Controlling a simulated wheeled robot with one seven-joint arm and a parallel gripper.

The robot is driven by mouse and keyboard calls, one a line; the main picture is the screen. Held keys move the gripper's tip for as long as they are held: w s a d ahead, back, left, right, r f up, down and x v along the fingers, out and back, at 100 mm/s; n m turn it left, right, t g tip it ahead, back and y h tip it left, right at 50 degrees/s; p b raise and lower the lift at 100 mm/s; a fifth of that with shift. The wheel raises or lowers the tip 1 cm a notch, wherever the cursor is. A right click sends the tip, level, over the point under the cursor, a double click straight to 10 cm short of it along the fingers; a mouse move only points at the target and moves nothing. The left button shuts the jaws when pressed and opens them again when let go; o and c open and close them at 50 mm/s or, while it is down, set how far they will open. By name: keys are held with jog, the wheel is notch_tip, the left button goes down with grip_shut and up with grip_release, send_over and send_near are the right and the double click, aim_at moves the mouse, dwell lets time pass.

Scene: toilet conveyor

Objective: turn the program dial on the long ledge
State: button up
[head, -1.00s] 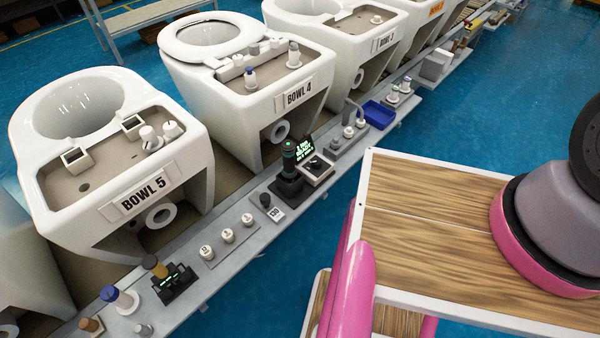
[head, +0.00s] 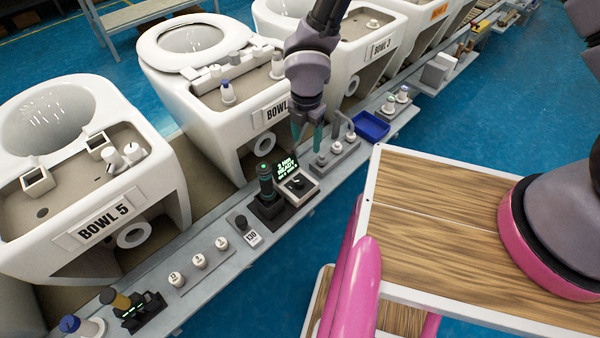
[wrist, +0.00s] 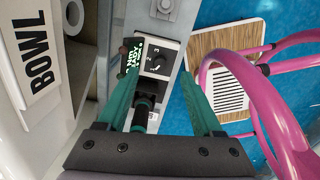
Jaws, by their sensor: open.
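My gripper (head: 309,142) is open and empty, pointing down in front of the BOWL 4 toilet. In the wrist view my gripper (wrist: 162,66) shows two teal fingers spread apart. I cannot tell its height above the dial.
A dark green-topped tool (head: 266,185) stands just left of the dial box. Grey fittings (head: 336,143) and a blue tray (head: 371,126) are farther along the ledge. A black knob with a 130 card (head: 253,238) and several white knobs (head: 199,261) sit on the near side.

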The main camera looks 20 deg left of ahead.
aim_at(300, 180)
jog(key=shift+n, duration=0.7)
jog(key=s+f, duration=0.1)
jog(key=f, duration=0.3)
jog(key=s+f, duration=0.1)
jog(key=f, duration=0.4)
jog(key=s+f, duration=0.1)
jog(key=f, duration=0.3)
jog(key=shift+a+f, duration=0.25)
jog(key=shift+a, duration=0.15)
grip_shut()
